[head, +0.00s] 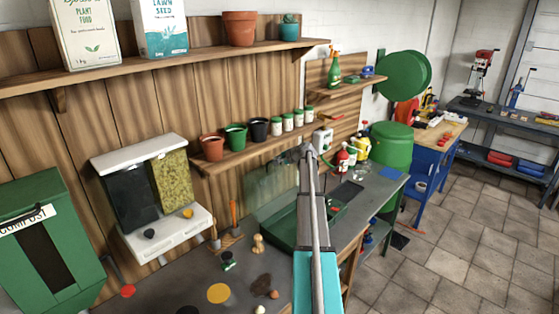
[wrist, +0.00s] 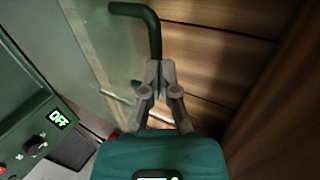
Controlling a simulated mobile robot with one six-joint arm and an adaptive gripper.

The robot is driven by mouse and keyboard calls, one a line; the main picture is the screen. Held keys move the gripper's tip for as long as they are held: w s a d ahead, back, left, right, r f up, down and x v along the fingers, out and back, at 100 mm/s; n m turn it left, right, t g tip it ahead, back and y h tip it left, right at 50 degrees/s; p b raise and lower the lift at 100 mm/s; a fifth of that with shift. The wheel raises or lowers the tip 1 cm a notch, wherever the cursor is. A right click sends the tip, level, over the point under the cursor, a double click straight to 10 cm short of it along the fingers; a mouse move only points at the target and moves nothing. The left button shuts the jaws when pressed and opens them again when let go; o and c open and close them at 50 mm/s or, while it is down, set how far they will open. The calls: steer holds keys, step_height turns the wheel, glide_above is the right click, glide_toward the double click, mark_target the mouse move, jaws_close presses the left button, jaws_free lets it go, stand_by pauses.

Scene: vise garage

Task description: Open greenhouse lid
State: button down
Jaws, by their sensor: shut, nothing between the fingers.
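The greenhouse is a dark green tray (head: 282,228) with a clear, greenish lid (head: 268,187) above it, on the bench under the lower shelf. My arm hides part of it. I cannot tell from here how far the lid is raised. In the wrist view the clear lid (wrist: 75,45) fills the left side, and its bent dark green handle (wrist: 150,22) is at the top. My gripper (wrist: 160,66) is shut and empty, its tips right at the lower end of the handle; I cannot tell whether they touch. In the head view my gripper (head: 296,154) is over the greenhouse, near the wall.
Wood planks (wrist: 215,70) are close on the right. A shelf (head: 245,150) with pots and jars runs close behind my gripper. Spray bottles (head: 352,152) stand to the right.

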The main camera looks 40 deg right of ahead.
steer(key=shift+s+r, duration=0.1)
steer(key=shift+r, duration=0.05)
steer(key=shift+s+a+r+p, duration=0.1)
steer(key=shift+s+r+p, duration=0.35)
steer(key=shift+p, duration=0.1)
steer(key=r+p+v, duration=0.1)
steer(key=p+v, duration=0.6)
steer(key=v, duration=0.5)
steer(key=shift+w, duration=0.1)
stand_by(0.3)
